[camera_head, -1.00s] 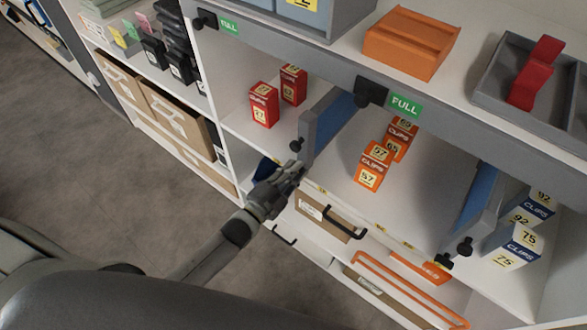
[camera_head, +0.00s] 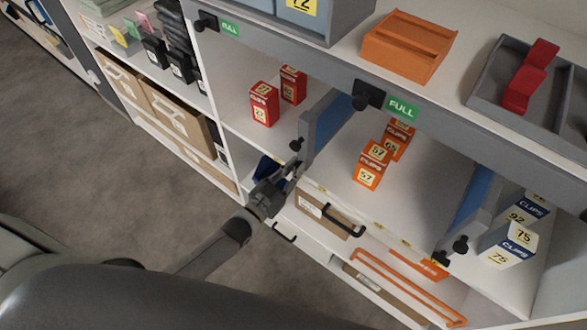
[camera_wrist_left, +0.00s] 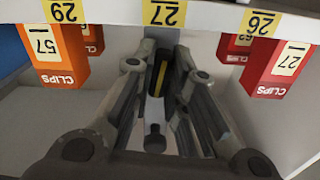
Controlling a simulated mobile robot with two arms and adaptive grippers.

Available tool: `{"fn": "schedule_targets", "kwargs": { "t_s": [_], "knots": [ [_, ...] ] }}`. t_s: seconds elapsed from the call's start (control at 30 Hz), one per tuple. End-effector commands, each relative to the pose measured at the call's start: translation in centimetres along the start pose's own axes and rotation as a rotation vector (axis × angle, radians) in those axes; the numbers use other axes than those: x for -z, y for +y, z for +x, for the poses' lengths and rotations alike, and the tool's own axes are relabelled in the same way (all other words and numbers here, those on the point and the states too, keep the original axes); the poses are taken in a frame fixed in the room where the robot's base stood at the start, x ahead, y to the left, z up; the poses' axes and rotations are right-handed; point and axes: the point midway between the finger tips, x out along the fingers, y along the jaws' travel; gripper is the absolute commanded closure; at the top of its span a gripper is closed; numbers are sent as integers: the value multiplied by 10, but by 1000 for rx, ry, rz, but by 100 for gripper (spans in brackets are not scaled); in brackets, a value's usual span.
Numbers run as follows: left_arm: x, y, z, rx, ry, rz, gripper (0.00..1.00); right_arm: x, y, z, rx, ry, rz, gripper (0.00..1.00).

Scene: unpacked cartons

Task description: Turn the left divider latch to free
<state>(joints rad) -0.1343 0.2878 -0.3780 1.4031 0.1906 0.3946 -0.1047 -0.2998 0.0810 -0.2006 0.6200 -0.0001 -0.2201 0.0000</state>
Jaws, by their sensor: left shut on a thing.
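The left divider (camera_head: 328,118), a blue panel with a grey front end, stands on the middle shelf between the red and orange boxes. A black knob (camera_head: 296,145) sits on its front. My left gripper (camera_head: 292,171) is at the foot of this divider by the shelf edge and hides most of the latch in the head view. In the left wrist view my left gripper (camera_wrist_left: 160,72) is shut on the dark latch (camera_wrist_left: 160,76), which shows a yellow stripe between the fingers. The knob also shows there (camera_wrist_left: 154,138). My right gripper is not in view.
Red boxes (camera_head: 264,104) stand left of the divider and orange boxes (camera_head: 373,165) right of it. The right divider (camera_head: 475,205) has its own black latch (camera_head: 441,259). Below are a carton with a black handle (camera_head: 345,221) and an orange rail (camera_head: 405,290).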

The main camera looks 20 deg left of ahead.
Motion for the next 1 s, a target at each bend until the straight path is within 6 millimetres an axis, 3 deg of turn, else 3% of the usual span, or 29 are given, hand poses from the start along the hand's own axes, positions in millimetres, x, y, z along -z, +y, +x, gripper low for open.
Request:
{"fn": "schedule_targets", "kwargs": {
  "t_s": [0.33,0.87,0.9,1.0],
  "knots": [
    [-2,0,0,-1,-4,-136,100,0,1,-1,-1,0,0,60],
    [-2,0,-1,0,-4,-161,100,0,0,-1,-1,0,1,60],
    [-2,0,-1,0,-4,-161,83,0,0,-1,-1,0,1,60],
    [-2,0,-1,0,-4,-160,71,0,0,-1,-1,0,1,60]
  ]
}}
